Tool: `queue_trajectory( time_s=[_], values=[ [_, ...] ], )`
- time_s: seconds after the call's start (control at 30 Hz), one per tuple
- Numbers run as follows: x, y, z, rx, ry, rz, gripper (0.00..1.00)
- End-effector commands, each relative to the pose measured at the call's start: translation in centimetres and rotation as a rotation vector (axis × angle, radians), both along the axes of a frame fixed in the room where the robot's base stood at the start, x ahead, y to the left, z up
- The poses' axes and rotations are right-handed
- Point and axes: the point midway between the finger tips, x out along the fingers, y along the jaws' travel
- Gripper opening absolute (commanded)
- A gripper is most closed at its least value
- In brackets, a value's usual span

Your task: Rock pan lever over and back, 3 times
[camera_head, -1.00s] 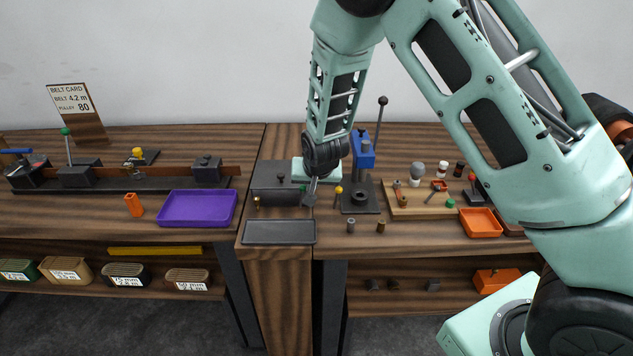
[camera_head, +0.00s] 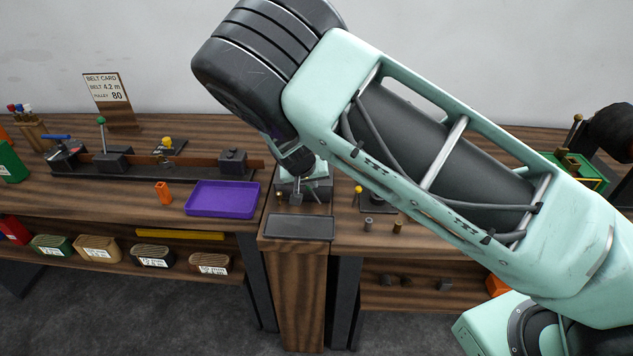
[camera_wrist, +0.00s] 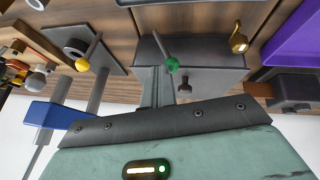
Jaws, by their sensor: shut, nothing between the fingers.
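A lever with a green knob (camera_wrist: 173,65) stands at a dark grey box (camera_wrist: 208,78) in the wrist view. A brass-knobbed lever (camera_wrist: 238,40) and a short dark knob (camera_wrist: 184,88) are beside it. A yellow-knobbed lever (camera_wrist: 83,64) stands at a dark plate on the other side; it also shows in the head view (camera_head: 358,189). I cannot tell which one is the pan lever. My gripper (camera_wrist: 154,90) is shut and empty, close beside the green knob; contact is unclear. In the head view my gripper (camera_head: 305,190) is over the grey box, partly hidden by my arm.
A dark shallow tray (camera_head: 300,228) lies at the front edge. A purple tray (camera_head: 222,211) and an orange block (camera_head: 163,193) lie to the left. Two small cylinders (camera_head: 397,227) stand at right. A blue press part (camera_wrist: 55,114) is near my wrist. My arm hides much of the right bench.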

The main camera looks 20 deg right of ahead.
Motion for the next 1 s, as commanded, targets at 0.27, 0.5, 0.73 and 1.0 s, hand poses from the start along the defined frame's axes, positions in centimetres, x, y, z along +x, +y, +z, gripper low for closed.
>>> queue_trajectory(
  time_s=[0.27,0.5,0.73,1.0],
  values=[
    [0.2,0.4,-0.1,0.002,-0.003,0.002,0.0],
    [0.3,0.6,-0.1,0.003,-0.004,0.004,0.0],
    [0.3,0.6,0.1,0.004,-0.005,0.005,0.0],
    [0.2,0.5,1.3,0.002,-0.003,0.003,0.0]
  ],
)
